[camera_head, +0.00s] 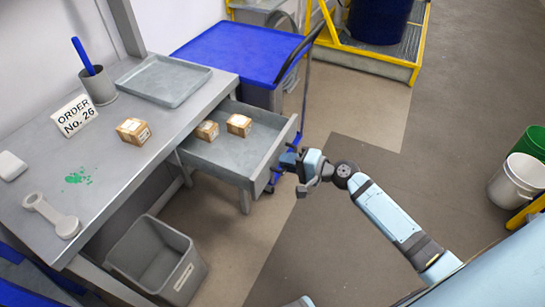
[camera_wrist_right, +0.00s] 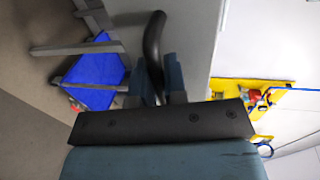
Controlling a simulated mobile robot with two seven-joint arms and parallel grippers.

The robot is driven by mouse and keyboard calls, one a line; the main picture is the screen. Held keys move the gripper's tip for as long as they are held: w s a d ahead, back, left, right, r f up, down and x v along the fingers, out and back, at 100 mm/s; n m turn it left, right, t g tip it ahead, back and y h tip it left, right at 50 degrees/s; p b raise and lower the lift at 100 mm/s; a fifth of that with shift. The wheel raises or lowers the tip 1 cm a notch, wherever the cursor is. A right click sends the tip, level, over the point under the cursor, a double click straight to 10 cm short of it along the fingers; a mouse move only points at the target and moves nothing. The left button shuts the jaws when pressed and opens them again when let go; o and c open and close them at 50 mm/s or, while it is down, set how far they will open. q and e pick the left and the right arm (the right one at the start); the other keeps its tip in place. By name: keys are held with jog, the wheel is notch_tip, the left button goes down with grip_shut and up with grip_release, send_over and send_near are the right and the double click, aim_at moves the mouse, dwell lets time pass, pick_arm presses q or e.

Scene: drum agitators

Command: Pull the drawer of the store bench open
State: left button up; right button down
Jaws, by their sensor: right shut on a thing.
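The drawer (camera_head: 232,153) of the grey store bench (camera_head: 95,185) is pulled well out, and two small cardboard boxes show inside it. My right gripper (camera_head: 291,160) is at the drawer's front panel (camera_head: 279,158). In the right wrist view, the dark curved handle (camera_wrist_right: 152,45) runs between the fingers of my right gripper (camera_wrist_right: 158,85), which is shut on it. In the head view the gripper hides most of the handle. My left gripper is not in view.
A blue-topped cart (camera_head: 240,50) stands just behind the drawer. A grey bin (camera_head: 157,262) is on the floor below the bench. A white bucket (camera_head: 517,180) stands far right. The floor (camera_head: 320,235) in front of the drawer is clear.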

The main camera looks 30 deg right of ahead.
jog(key=shift+s+d, duration=0.4)
jog(key=shift+s, duration=0.2)
jog(key=c, duration=1.2)
grip_release()
jog(key=shift+o, duration=0.2)
